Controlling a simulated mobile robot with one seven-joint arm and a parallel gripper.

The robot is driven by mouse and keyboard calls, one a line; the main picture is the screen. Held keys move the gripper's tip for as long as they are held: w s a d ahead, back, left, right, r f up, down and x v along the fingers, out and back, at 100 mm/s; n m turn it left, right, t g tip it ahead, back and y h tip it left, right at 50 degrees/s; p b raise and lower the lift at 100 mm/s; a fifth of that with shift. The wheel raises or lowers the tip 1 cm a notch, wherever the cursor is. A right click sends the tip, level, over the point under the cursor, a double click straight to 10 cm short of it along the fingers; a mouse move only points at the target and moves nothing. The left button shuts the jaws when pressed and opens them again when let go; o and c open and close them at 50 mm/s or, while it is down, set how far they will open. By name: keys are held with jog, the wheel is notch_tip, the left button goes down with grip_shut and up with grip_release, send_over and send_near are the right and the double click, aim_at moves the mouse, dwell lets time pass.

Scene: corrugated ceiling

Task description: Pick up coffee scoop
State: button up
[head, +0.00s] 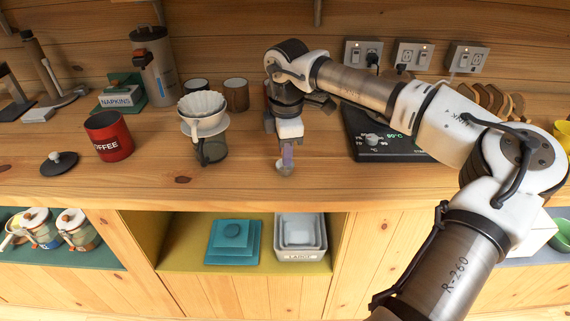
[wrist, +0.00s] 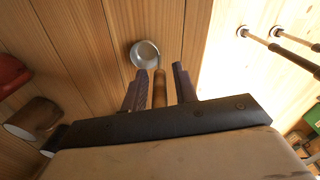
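The coffee scoop has a round metal bowl (wrist: 145,54) and a brown handle (wrist: 159,88). In the head view the scoop (head: 283,169) shows as a small pale shape near the counter's front edge, below my gripper (head: 287,154). In the wrist view my gripper (wrist: 161,82) is open, with its two dark fingers on either side of the handle. The bowl is beyond the fingertips. Whether the left finger touches the handle is unclear.
A pour-over dripper on a glass carafe (head: 206,128) and a red coffee canister (head: 108,137) stand to the left. Two brown cups (head: 236,95) are behind. A black scale or hotplate (head: 390,143) lies to the right. The wooden counter (head: 240,182) around the scoop is clear.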

grip_shut()
jog(key=shift+r, duration=0.2)
notch_tip(320, 180, up, 20)
jog(key=b, duration=0.2)
jog(key=shift+f, duration=0.15)
